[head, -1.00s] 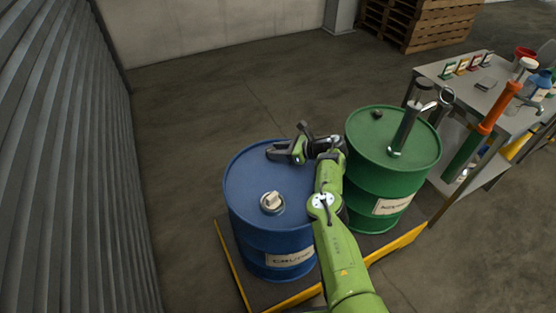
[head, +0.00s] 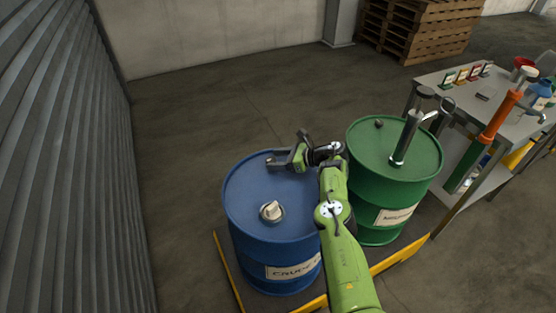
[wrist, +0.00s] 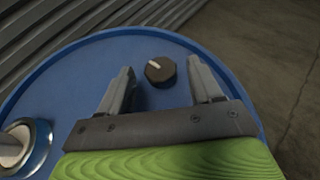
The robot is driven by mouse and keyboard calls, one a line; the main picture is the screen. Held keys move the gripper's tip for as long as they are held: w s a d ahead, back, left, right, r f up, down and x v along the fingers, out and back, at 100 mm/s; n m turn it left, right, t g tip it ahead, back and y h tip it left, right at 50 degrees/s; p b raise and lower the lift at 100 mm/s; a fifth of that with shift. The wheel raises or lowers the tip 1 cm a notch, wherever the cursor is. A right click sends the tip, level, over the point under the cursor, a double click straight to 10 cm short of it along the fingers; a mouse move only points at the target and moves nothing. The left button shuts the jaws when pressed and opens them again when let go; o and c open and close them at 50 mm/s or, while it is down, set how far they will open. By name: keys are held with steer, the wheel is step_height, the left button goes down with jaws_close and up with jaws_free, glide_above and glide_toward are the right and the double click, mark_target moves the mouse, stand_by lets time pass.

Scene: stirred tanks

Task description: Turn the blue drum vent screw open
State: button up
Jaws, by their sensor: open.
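The blue drum (head: 240,240) stands upright with a label reading "CRUDE" on its side. In the wrist view its vent screw (wrist: 160,71) is a small round dark knob with a pale mark on top, near the rim of the blue lid (wrist: 75,80). My gripper (wrist: 160,82) is open, with one finger on each side of the screw in the picture. I cannot tell whether the fingertips are level with the screw or still above it.
A larger pale cap (head: 271,211) sits on the near part of the blue lid. A green drum (head: 385,205) with a pump stands close on the right. A metal bench (head: 440,82) with tools is beyond it. A corrugated wall (head: 60,160) is at left.

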steer(key=p+v, duration=0.5)
steer(key=v, duration=1.1)
steer(key=shift+a, duration=0.1)
